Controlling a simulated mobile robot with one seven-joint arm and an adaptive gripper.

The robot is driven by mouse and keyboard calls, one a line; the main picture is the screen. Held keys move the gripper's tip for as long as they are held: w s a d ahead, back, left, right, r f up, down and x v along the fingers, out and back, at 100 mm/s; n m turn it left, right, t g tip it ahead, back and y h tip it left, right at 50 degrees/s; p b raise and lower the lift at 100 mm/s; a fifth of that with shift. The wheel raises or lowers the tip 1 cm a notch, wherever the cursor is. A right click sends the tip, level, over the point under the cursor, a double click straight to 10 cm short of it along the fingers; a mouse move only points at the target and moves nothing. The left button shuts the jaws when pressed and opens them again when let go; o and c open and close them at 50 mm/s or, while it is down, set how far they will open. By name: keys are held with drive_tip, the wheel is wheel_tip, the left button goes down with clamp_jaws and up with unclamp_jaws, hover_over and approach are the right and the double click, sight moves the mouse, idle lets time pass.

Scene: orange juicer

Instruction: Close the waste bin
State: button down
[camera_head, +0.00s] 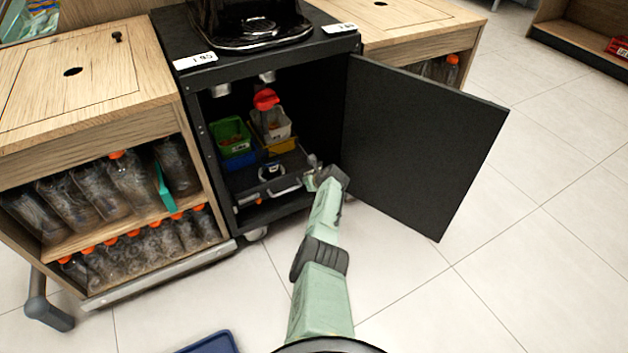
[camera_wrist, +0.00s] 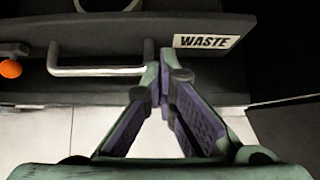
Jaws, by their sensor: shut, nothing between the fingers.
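The waste bin is a dark drawer front (camera_wrist: 120,35) with a white "WASTE" label (camera_wrist: 207,41) and a grey bar handle (camera_wrist: 95,71) in the wrist view. In the head view its handle (camera_head: 284,188) shows low inside the open black cabinet. The bin appears pulled partly out, but how far is hard to tell. My gripper (camera_wrist: 163,58) is shut and empty, its fingertips at the handle's right end, just below and left of the label. Whether they touch is unclear. In the head view my gripper (camera_head: 313,166) is at the bin's right side.
The black cabinet door (camera_head: 425,140) stands wide open to the right of my arm. Green (camera_head: 232,138) and yellow (camera_head: 281,146) containers sit inside the cabinet above the bin. A wooden shelf unit with bottles (camera_head: 130,180) stands left. The tiled floor (camera_head: 400,290) is mostly clear.

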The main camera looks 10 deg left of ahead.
drive_tip(key=p+v, duration=0.5)
drive_tip(key=v, duration=0.5)
drive_tip(key=shift+s+d+p, duration=0.35)
drive_tip(key=shift+s+d, duration=0.05)
